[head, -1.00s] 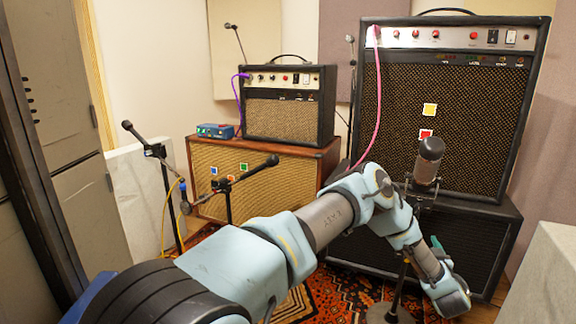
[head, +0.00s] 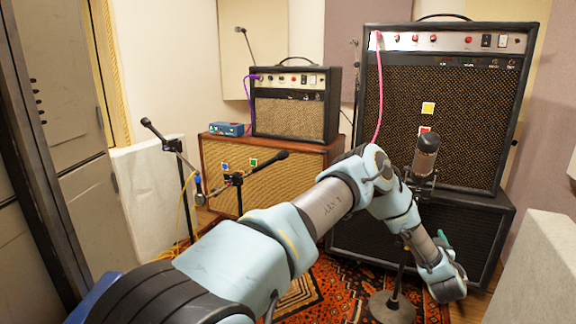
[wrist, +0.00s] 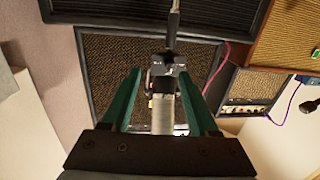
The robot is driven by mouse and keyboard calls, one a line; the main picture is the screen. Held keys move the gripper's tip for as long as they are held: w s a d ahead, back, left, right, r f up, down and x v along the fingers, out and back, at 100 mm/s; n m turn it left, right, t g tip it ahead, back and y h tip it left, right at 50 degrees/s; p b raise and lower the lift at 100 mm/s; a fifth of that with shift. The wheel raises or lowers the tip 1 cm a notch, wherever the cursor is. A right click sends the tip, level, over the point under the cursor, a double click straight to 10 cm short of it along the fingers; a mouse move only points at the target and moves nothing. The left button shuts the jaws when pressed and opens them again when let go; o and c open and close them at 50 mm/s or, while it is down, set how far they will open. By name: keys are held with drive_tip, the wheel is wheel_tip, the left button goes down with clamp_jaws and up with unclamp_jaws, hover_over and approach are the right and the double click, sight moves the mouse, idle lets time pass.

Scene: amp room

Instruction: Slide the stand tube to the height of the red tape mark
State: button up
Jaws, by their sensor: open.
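The microphone stand has a dark upright tube (head: 399,280) on a round base (head: 392,308), with a grey microphone (head: 425,155) on top. My arm hides part of the tube. The fingers are apart, with gaps on both sides of the tube. In the head view my gripper (head: 443,243) is low beside the stand. A red square mark (head: 425,129) is on the tall amp's grille, just at the microphone's top, which slightly overlaps it.
A yellow square (head: 428,108) sits above the red one on the tall amp (head: 385,95). A small amp (head: 290,118) and blue box (head: 226,128) stand on a wooden cabinet (head: 212,150). Other microphone stands (head: 238,185) are left. A pale block (head: 535,270) is right. Patterned rug (head: 335,275) covers the floor.

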drive_tip(key=w+a+r+m+g+h, duration=0.3)
drive_tip(key=w+a+r+g, duration=0.15)
drive_tip(key=r, duration=0.25)
drive_tip(key=s+a+r+g+y, duration=0.1)
drive_tip(key=a+r+g, duration=0.1)
drive_tip(key=a, duration=0.6)
drive_tip(key=s+a+r+g+y, duration=0.2)
drive_tip(key=a, duration=0.7)
drive_tip(key=s+a+r+n+g+y, duration=0.2)
drive_tip(key=s+a+n+g+y, duration=0.1)
drive_tip(key=s+a, duration=1)
drive_tip(key=s+a+r+n+g+y, duration=0.3)
drive_tip(key=s+a, duration=0.6)
drive_tip(key=a, duration=0.7)
drive_tip(key=w+p+v, duration=0.2)
drive_tip(key=p+v, duration=0.8)
drive_tip(key=w+a+r+p+v, duration=0.1)
drive_tip(key=w+p+v, duration=0.1)
drive_tip(key=p+v, duration=0.8)
drive_tip(key=shift+s+a+m+g+h+p, duration=0.3)
drive_tip(key=shift+s+m+g+h+p, duration=0.05)
drive_tip(key=shift+s+m+h+p, duration=0.1)
drive_tip(key=shift+f, duration=0.1)
